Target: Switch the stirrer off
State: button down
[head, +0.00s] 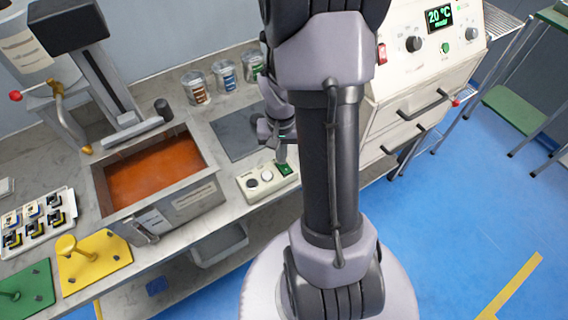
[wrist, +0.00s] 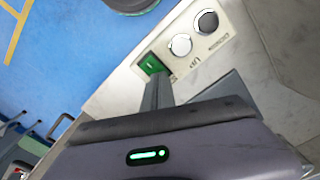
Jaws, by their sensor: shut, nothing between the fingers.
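A cream control box (head: 257,188) sits at the front edge of the bench, with two round knobs and a green switch (head: 285,169) at its right end. In the wrist view the box (wrist: 222,48) shows a silver knob (wrist: 181,45), a dark knob (wrist: 207,21) and the lit green switch (wrist: 152,64). My gripper (head: 281,157) is shut and empty, pointing down just over the switch end. In the wrist view its fingertips (wrist: 157,82) come right up beside the green switch and partly cover its lower edge. I cannot tell whether they touch it.
A tank of orange liquid (head: 155,172) stands left of the box, with a dark column behind it. A cream oven-like cabinet (head: 418,85) stands to the right. Blue floor lies in front.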

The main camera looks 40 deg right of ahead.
notch_tip(320, 180, up, 6)
jog(key=p, duration=0.4)
jog(key=shift+r, duration=0.15)
jog(key=a+r+n+t, duration=0.2)
jog(key=a+r+t, duration=0.2)
jog(key=a+r, duration=1.2)
jog(key=s+a+r+n+t+y, duration=0.1)
jog(key=s+a+r+n+y, duration=0.1)
jog(key=s+a+r, duration=0.4)
jog(key=shift+s+a+r+t, duration=0.4)
jog(key=shift+s+a, duration=0.2)
jog(key=shift+a, duration=0.45)
